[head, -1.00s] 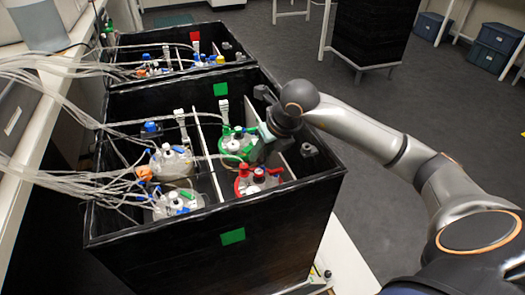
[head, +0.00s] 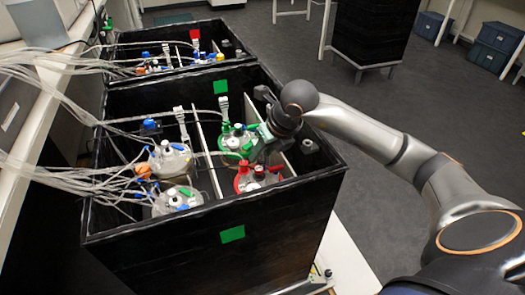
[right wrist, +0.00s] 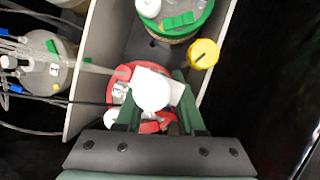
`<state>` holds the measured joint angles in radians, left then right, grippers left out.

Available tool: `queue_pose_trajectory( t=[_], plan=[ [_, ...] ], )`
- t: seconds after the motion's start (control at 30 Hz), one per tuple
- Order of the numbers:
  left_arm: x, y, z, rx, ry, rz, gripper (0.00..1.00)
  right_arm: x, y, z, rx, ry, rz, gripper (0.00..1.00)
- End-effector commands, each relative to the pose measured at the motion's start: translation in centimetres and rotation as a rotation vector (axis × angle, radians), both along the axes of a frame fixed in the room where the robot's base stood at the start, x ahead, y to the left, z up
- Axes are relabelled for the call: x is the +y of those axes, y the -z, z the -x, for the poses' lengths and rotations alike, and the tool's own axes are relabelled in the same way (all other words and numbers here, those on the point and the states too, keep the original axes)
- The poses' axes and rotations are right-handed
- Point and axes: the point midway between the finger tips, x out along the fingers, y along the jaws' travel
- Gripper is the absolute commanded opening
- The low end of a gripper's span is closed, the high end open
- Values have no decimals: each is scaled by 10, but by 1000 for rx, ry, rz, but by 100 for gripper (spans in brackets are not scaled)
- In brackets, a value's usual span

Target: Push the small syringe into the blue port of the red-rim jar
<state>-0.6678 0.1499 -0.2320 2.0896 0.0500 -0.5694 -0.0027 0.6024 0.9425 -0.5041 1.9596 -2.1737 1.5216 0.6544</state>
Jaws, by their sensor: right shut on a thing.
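The red-rim jar (head: 243,184) stands in the near black box, in the front right compartment. My right gripper (head: 262,140) is over the far right side of this jar, close to the green-rim jar behind it. My left gripper is not in view.
The green-rim jar (head: 236,141) stands just behind. Two jars with tubes, one of them (head: 171,160) at the back, stand left of a white divider (right wrist: 90,60). The black box's front wall (head: 190,245) is close. A yellow round piece (right wrist: 204,53) is beside the jars.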

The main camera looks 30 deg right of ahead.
Motion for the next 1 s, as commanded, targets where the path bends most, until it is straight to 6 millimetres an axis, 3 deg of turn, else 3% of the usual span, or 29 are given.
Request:
queue_pose_trajectory(
  t=[1.0],
  plan=[
    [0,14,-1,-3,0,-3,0,0,10,0,0,0,0,0]
  ],
)
